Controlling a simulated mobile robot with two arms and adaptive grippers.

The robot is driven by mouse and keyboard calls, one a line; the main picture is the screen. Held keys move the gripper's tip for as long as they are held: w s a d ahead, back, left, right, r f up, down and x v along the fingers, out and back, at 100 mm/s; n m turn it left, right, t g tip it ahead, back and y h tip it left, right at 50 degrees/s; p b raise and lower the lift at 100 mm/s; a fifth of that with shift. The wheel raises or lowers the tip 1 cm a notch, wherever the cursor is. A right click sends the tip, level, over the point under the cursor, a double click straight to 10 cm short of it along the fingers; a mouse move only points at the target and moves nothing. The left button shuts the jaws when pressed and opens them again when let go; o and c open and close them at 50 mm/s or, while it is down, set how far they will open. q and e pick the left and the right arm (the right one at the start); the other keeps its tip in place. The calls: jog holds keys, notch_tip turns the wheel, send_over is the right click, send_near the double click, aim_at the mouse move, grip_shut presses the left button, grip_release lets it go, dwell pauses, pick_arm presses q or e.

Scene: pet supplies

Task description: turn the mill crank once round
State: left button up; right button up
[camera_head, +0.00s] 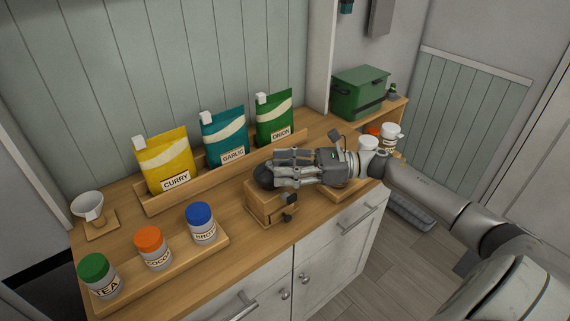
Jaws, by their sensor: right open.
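The mill (266,207) is a small wooden box near the counter's front edge, with a dark rounded top (264,177). A small dark part, which may be the crank's handle (289,199), shows at its right side, and a dark knob (287,217) is on its front. My right gripper (278,167) comes in from the right, over the mill, with its fingers pointing left. It is open; I cannot tell whether it touches the mill. The gripper covers part of the mill's top, and most of the crank cannot be made out. My left gripper is out of view.
Curry (166,161), garlic (225,137) and onion (274,118) bags stand in a wooden rack behind. Tea (98,276), cocoa (153,249) and blue-lidded (201,224) jars stand on a front-left tray. A green box (360,92) is at the back right.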

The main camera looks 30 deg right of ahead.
grip_shut()
jog(key=shift+a, duration=0.1)
dwell(0.4)
